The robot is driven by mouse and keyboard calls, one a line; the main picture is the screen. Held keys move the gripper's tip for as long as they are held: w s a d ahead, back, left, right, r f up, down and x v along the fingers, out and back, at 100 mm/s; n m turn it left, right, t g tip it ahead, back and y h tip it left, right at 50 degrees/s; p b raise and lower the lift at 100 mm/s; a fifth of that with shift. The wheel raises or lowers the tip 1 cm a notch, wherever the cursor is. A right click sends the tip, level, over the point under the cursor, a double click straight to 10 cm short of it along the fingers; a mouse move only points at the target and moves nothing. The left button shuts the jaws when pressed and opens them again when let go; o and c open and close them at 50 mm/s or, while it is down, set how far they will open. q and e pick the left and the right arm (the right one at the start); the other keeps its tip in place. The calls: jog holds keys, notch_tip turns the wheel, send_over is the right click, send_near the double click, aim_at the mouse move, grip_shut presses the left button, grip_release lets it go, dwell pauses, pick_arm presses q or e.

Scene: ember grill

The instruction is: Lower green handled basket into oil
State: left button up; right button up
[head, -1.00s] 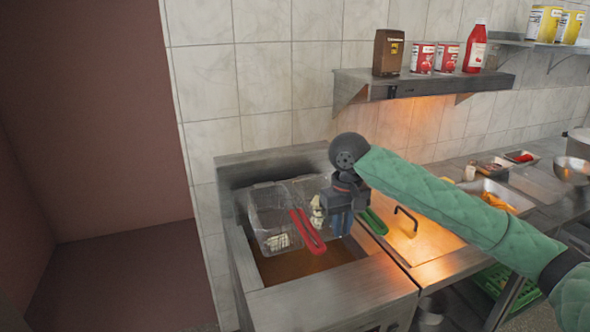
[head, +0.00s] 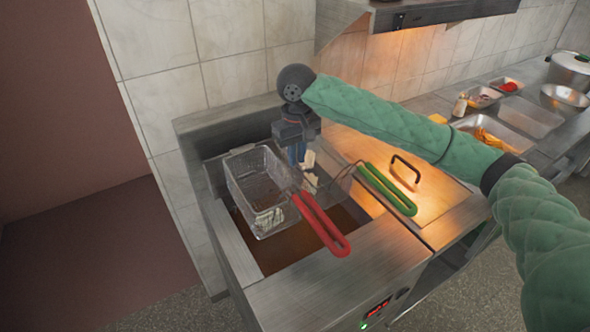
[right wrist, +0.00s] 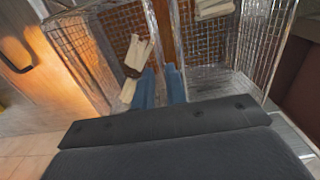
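The green handle (head: 388,190) lies slanted at the right of the fryer, and its wire runs left to a mesh basket (head: 337,187) partly hidden behind my right gripper and the red handle. Brown oil (head: 290,248) fills the vat. My left gripper is not in view.
A second basket (head: 250,180) with a red handle (head: 322,225) sits left of the green-handled one. A metal lid (head: 440,200) with a black handle covers the area to the right. Trays and a bowl (head: 565,97) stand farther right; a shelf (head: 400,14) hangs above.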

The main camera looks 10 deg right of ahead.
aim_at(296, 178)
notch_tip(296, 178, down, 9)
jog(key=shift+w+r+p, duration=0.1)
jog(key=shift+p, duration=1.15)
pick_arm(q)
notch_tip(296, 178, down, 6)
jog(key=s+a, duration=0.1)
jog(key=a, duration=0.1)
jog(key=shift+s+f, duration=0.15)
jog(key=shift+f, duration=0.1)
pick_arm(e)
jog(key=shift+c, duration=0.2)
grip_shut()
jog(key=shift+o, duration=1.8)
grip_release()
jog(key=shift+r, duration=0.25)
notch_tip(296, 178, up, 6)
jog(key=shift+f+b, duration=0.15)
jog(key=shift+b, duration=0.95)
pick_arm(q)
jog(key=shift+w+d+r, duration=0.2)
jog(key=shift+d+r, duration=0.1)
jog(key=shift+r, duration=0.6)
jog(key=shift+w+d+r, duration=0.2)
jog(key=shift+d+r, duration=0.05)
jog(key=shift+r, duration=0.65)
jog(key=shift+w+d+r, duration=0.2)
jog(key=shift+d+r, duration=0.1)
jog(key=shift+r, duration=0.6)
pick_arm(e)
jog(key=shift+r, duration=0.85)
